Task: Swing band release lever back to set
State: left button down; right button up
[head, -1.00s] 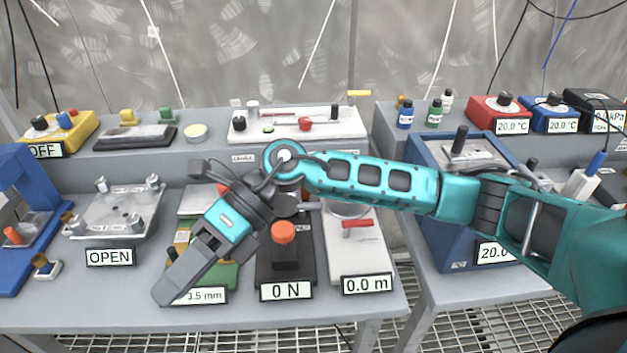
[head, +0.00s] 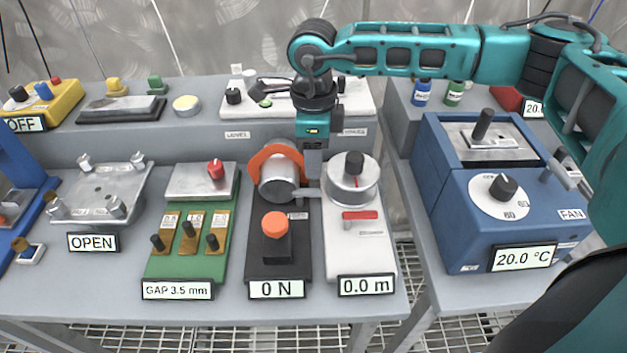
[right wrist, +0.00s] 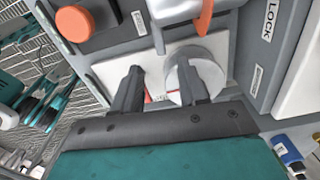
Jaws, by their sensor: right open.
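Which part is the band release lever I cannot tell, as the small labels are unreadable. A red lever (head: 360,215) lies crosswise on the white unit reading 0.0 m, in front of its silver drum (head: 351,186). An orange curved piece (head: 268,152) sits over a silver cylinder on the black unit (head: 268,254) reading 0 N, which has an orange knob (head: 274,223). My right gripper (head: 313,168) points down between the two units. In the right wrist view, its open, empty fingers (right wrist: 160,68) are over the white unit, one overlapping the drum (right wrist: 208,72). My left gripper is out of view.
A green gap unit (head: 160,268) and a clamp plate (head: 100,192) marked OPEN stand to the left. A blue box (head: 450,215) reading 20.0 °C stands to the right, across a gap between benches. A raised shelf (head: 200,137) runs behind.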

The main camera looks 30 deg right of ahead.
aim_at(314, 191)
notch_tip(314, 191, down, 7)
jog(key=shift+f, duration=0.2)
jog(key=shift+c, duration=0.3)
grip_shut()
